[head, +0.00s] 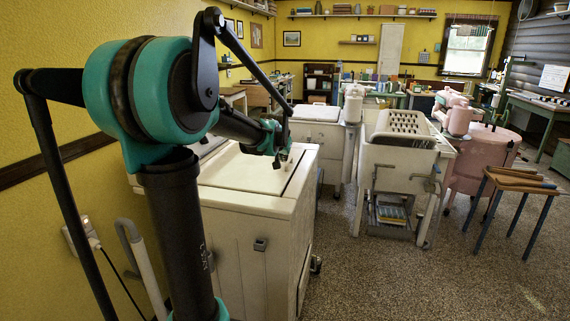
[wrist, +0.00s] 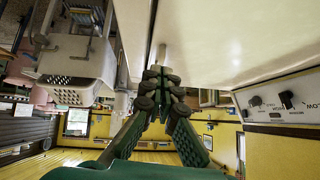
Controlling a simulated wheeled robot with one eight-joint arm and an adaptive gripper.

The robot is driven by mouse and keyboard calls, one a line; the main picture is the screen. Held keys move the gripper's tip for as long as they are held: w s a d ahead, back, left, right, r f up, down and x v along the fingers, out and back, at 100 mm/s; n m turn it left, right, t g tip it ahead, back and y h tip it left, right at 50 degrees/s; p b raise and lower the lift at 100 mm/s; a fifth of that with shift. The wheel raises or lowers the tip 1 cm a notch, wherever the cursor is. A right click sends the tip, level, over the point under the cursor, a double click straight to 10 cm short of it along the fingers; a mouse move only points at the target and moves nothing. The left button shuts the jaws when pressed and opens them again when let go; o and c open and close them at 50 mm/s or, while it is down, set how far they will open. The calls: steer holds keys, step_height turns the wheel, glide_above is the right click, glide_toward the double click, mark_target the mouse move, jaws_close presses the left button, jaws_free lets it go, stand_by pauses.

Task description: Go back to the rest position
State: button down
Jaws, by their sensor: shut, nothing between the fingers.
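My gripper (head: 279,160) is shut and empty. In the head view it is small and sits by the top of the nearest white washer (head: 255,225), near its right side; I cannot tell whether it touches. In the wrist view, which is upside down, the dark green fingers of my gripper (wrist: 160,84) meet at their tips close to a pale washer surface (wrist: 225,35). A panel with dark knobs (wrist: 285,100) shows at the right there. My black and teal arm covers part of the washer in the head view.
A second white washer (head: 316,137) stands behind the nearest one. A cream washer (head: 390,165) with a slotted tub stands to the right, then a pink washer (head: 482,160). A low wooden bench (head: 522,180) is at the far right. The speckled floor (head: 410,285) in front is clear.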

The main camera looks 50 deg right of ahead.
steer(key=shift+v, duration=1.05)
steer(key=w+a+f+n, duration=0.1)
steer(key=w+a, duration=0.2)
steer(key=a, duration=0.2)
steer(key=w+a+f+n+y, duration=0.1)
steer(key=w+a+f, duration=0.1)
steer(key=a, duration=0.3)
steer(key=w+a+f+n+t+y, duration=0.1)
steer(key=w+a+f, duration=0.1)
steer(key=w+a, duration=0.2)
steer(key=shift+a+f, duration=0.15)
steer(key=shift+a, duration=0.4)
steer(key=w+a+f+n+y, duration=0.1)
steer(key=a+f+n, duration=0.15)
steer(key=a, duration=0.45)
steer(key=w+a+f+n+y, duration=0.1)
steer(key=w+a+f, duration=0.15)
steer(key=a, duration=0.55)
steer(key=s+a+f+n+y, duration=0.1)
steer(key=s+a+f, duration=0.3)
steer(key=a, duration=0.5)
steer(key=s+a+f+n+y, duration=0.1)
steer(key=s+a+f+n, duration=0.3)
steer(key=a, duration=0.5)
steer(key=s+a+f+n+g+y, duration=0.1)
steer(key=s+a+f, duration=0.3)
steer(key=a, duration=0.5)
steer(key=shift+s+f+n+y, duration=0.4)
steer(key=shift+n+y, duration=0.1)
steer(key=shift+n, duration=0.15)
